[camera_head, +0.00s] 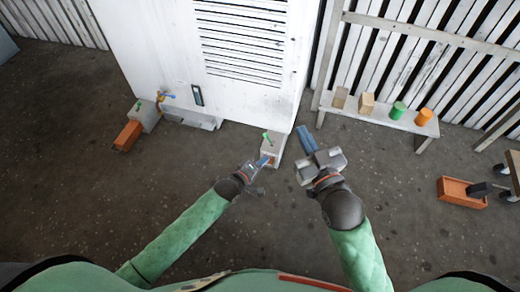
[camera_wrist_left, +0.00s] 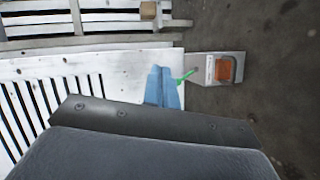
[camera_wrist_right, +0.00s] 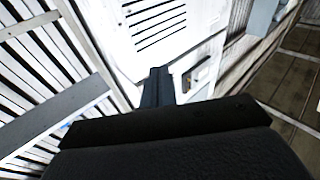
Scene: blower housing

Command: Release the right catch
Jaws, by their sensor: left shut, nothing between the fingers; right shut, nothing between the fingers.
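The white blower housing (camera_head: 165,55) with slotted vents stands at the back. At its lower right corner is a pale grey block (camera_head: 279,144) with a green lever (camera_head: 267,138), apparently the right catch. In the left wrist view the green lever (camera_wrist_left: 185,77) lies just right of my shut blue fingers (camera_wrist_left: 163,87); contact cannot be told. The block's orange patch (camera_wrist_left: 226,69) is beyond it. My left gripper (camera_head: 265,161) is shut and empty at the block's front. My right gripper (camera_head: 304,132) is shut and empty, right of the block; its fingers (camera_wrist_right: 158,84) point toward the housing.
A bench (camera_head: 370,115) at right carries wooden blocks, a green cylinder (camera_head: 398,110) and an orange cylinder (camera_head: 424,117). An orange tray (camera_head: 461,201) lies far right.

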